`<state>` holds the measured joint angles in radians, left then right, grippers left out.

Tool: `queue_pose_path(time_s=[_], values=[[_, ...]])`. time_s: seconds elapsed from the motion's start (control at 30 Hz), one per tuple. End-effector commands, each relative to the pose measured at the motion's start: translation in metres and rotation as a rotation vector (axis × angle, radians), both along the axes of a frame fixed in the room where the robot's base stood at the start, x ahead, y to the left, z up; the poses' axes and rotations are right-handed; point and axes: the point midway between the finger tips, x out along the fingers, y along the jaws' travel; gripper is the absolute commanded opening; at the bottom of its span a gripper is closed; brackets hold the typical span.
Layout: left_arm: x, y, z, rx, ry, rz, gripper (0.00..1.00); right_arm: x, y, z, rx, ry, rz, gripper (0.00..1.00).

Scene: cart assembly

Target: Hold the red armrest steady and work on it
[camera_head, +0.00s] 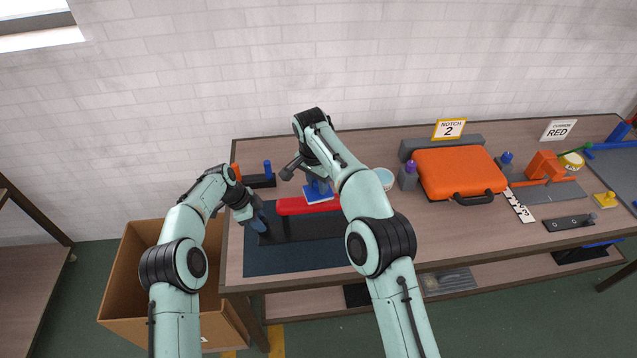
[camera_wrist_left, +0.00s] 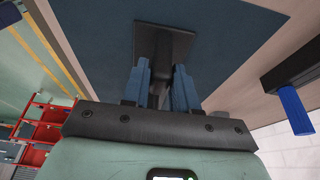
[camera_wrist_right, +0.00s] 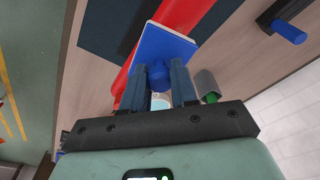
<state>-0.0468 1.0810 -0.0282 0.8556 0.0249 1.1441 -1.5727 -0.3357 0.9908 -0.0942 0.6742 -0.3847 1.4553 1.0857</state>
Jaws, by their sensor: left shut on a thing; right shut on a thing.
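The red armrest (camera_head: 291,207) lies along the top of a long dark block (camera_head: 312,226) on the blue mat (camera_head: 285,262). My left gripper (camera_head: 260,222) is at the block's left end. In the left wrist view its blue fingers (camera_wrist_left: 160,88) are shut on a dark stem with a square plate (camera_wrist_left: 172,42). My right gripper (camera_wrist_right: 159,84) is shut on the knob of a blue flat-plated tool (camera_wrist_right: 163,45). The tool's plate is over the red armrest (camera_wrist_right: 187,14); whether they touch is unclear. In the head view my right arm partly hides the tool (camera_head: 319,194) and armrest.
A dark holder with a blue peg (camera_head: 267,170) stands behind the mat. Right of my right arm are a round tub (camera_head: 384,179), a purple-topped bottle (camera_head: 409,176) and an orange case (camera_head: 458,172). A cardboard box (camera_head: 120,285) stands on the floor by the table's left end.

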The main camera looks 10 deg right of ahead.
Motion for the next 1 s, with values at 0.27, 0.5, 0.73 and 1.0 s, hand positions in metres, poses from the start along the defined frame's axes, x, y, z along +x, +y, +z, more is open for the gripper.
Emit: queue_pose_path(time_s=[0.27, 0.5, 0.73, 1.0], values=[[0.001, -0.001, 0.002, -0.004, -0.003, 0.001, 0.0, 0.0, 0.0, 0.001, 0.0, -0.001, 0.0, 0.04], [0.001, -0.001, 0.002, -0.005, -0.004, 0.0, 0.0, 0.0, 0.0, -0.003, 0.0, -0.001, 0.0, 0.04], [0.001, -0.001, 0.003, -0.005, -0.004, 0.0, 0.0, 0.0, 0.0, -0.007, -0.001, -0.001, -0.001, 0.04], [0.001, -0.001, 0.003, -0.005, -0.004, 0.0, 0.0, 0.001, 0.0, -0.013, 0.0, -0.001, -0.001, 0.04]])
